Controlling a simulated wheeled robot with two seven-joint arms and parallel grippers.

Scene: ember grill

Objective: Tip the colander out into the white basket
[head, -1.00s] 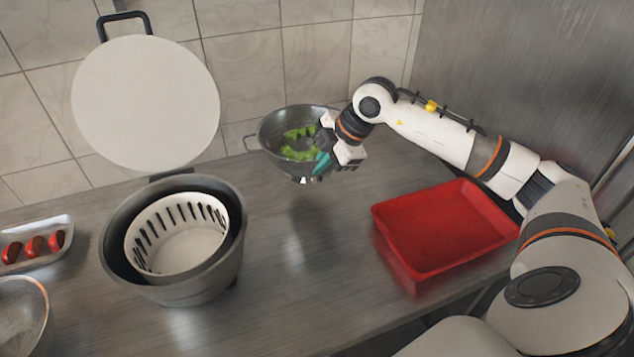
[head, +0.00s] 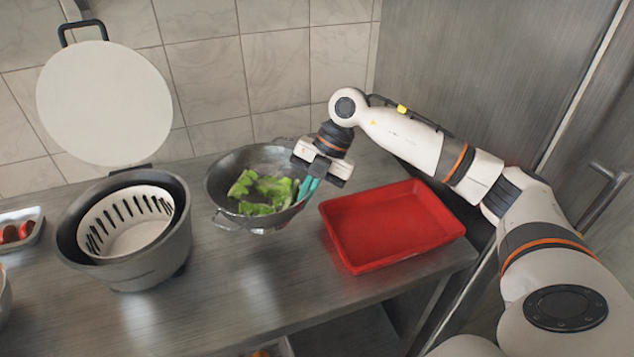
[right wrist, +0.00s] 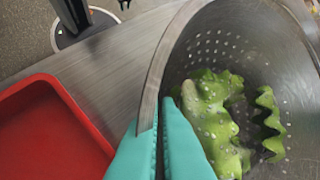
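The metal colander (head: 232,170) holds green lettuce pieces (head: 262,192) and is raised above the counter, close to level. My right gripper (head: 308,188) is shut on its right rim; the right wrist view shows the teal fingertips (right wrist: 160,135) either side of the colander wall (right wrist: 215,45), with the lettuce (right wrist: 215,120) inside. The white slotted basket (head: 128,222) sits inside a grey round bowl (head: 150,268) to the left of the colander. It looks empty, though part of its floor is hidden. My left gripper is not in view.
A round white lid (head: 105,105) stands open behind the basket. A red tray (head: 390,225), empty, lies on the counter (head: 250,300) right of the colander. A small tray of red pieces (head: 20,230) is at the far left. Tiled wall stands behind.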

